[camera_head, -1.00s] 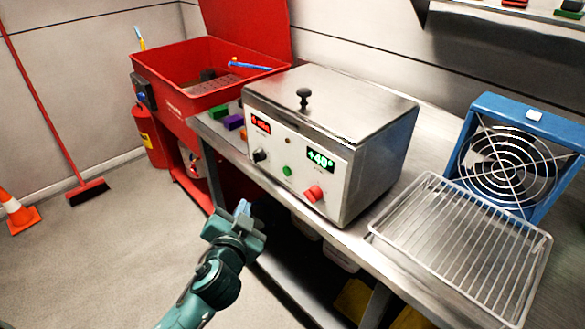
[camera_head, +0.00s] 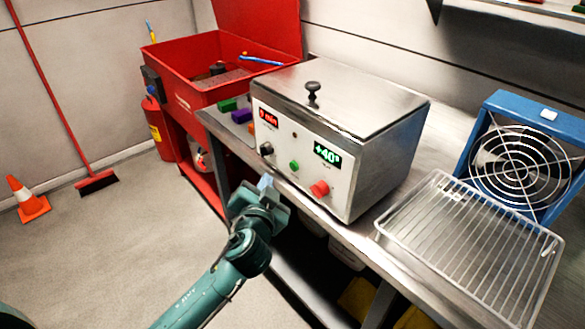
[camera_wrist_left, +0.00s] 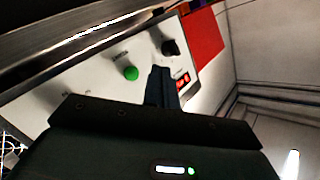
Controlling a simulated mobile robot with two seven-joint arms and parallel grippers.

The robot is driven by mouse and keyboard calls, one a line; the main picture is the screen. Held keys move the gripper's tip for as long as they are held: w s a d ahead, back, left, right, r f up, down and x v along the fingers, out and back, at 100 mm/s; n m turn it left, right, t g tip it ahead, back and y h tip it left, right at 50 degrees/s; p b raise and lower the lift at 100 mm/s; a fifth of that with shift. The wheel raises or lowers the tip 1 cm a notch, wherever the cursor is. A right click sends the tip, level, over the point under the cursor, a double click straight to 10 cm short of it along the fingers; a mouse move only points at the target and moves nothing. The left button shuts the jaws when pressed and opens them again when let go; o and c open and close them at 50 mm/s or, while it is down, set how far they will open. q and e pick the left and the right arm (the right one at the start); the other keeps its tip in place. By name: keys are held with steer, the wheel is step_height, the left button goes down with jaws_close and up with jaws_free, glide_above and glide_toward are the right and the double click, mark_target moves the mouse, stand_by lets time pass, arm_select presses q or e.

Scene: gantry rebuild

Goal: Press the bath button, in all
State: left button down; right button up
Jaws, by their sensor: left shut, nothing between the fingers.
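The bath (camera_head: 345,110) is a stainless box with a black-knobbed lid, standing on the metal bench. Its front panel has a green button (camera_head: 294,165) between a black knob (camera_head: 266,148) and a red knob (camera_head: 320,188). My left gripper (camera_head: 265,183) is shut and empty, in front of the panel, below and left of the green button. In the left wrist view, the shut fingertips (camera_wrist_left: 158,75) appear just right of the green button (camera_wrist_left: 131,73) and below the black knob (camera_wrist_left: 170,47). I cannot tell any contact with the panel. My right gripper is not in view.
A wire rack (camera_head: 470,240) and a blue fan (camera_head: 525,155) are on the bench to the right. A red open tub (camera_head: 215,90) stands behind left, with coloured blocks (camera_head: 235,110) beside it. A broom (camera_head: 97,183) and cone (camera_head: 30,200) are left. The floor is clear around my left arm.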

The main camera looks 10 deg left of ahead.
mark_target(294, 166)
arm_select(q)
steer(key=w+d, duration=0.1)
steer(key=w+d+b, duration=0.1)
steer(key=w, duration=0.1)
steer(key=shift+w+d, duration=0.2)
steer(key=shift+d, duration=0.15)
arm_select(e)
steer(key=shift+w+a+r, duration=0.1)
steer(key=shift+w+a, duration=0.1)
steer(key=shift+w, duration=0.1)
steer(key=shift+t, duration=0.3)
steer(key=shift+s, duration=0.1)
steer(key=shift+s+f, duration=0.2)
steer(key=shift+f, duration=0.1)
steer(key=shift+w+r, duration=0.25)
arm_select(q)
steer(key=shift+w+d, duration=0.1)
steer(key=shift+w, duration=0.05)
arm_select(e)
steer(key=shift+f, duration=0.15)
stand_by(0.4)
arm_select(q)
steer(key=shift+w+d, duration=0.15)
steer(key=shift+w, duration=0.05)
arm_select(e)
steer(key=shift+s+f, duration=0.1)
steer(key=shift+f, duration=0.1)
